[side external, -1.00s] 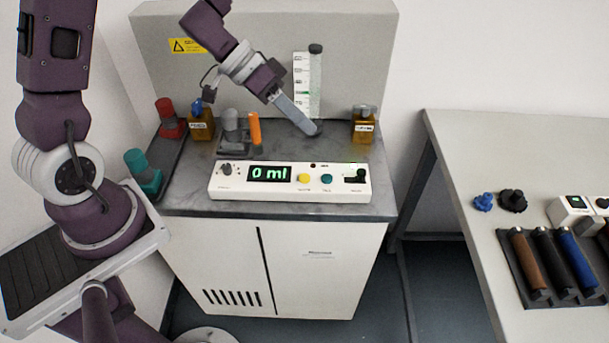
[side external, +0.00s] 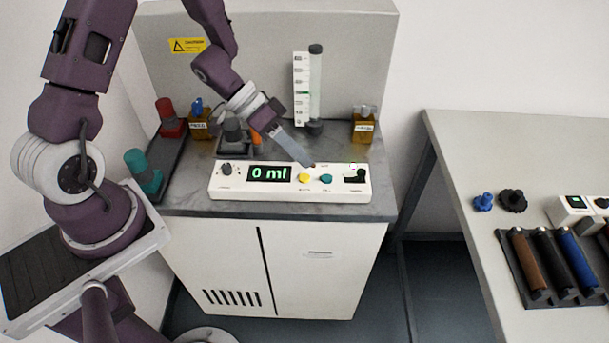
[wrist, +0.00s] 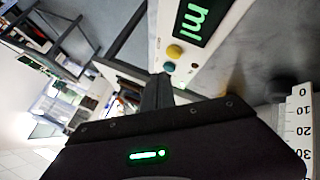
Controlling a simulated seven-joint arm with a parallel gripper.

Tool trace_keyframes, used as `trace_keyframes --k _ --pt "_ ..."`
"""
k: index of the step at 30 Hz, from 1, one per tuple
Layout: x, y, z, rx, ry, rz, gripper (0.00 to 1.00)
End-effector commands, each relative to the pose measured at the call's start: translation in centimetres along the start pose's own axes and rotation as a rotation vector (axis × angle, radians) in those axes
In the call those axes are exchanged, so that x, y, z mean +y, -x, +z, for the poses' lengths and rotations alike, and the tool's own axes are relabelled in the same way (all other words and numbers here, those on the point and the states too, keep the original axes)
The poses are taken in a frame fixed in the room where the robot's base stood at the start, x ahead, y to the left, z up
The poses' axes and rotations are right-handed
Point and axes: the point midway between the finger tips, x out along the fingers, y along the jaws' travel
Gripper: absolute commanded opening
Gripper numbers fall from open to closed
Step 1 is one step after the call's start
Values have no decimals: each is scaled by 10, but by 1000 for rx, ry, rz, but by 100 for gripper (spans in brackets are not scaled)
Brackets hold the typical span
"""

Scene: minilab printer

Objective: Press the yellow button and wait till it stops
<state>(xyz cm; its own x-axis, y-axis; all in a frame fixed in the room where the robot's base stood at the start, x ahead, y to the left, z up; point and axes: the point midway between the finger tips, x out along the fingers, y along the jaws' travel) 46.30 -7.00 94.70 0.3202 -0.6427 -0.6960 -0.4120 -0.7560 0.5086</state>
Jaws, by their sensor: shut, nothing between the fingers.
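The yellow button (side external: 304,178) sits on the white control panel (side external: 232,189), just right of the display (side external: 269,173), which reads "0 ml". A teal button (side external: 325,179) is to its right. My gripper (side external: 311,163) is shut and empty, its tip pointing down just above the panel's back edge, behind the two buttons. In the wrist view the yellow button (wrist: 174,51) and the teal button (wrist: 169,67) lie a little beyond my fingertips (wrist: 158,78). I cannot tell exact contact, but the tip looks apart from the yellow button.
A graduated cylinder (side external: 315,90) stands behind the panel, with an amber bottle (side external: 363,128) to its right. Red (side external: 170,120) and teal (side external: 146,170) capped items stand at the left. A black knob (side external: 355,176) is at the panel's right. The cabinet top in front of the panel is clear.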

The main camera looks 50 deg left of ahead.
Motion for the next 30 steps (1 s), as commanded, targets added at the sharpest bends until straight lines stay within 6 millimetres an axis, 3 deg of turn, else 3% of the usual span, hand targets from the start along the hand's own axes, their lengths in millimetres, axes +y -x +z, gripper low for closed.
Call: trace_keyframes --k 7,30 --pt "-9 -12 8 0 1 -2 0" --pt "-9 -12 9 0 0 -2 0"
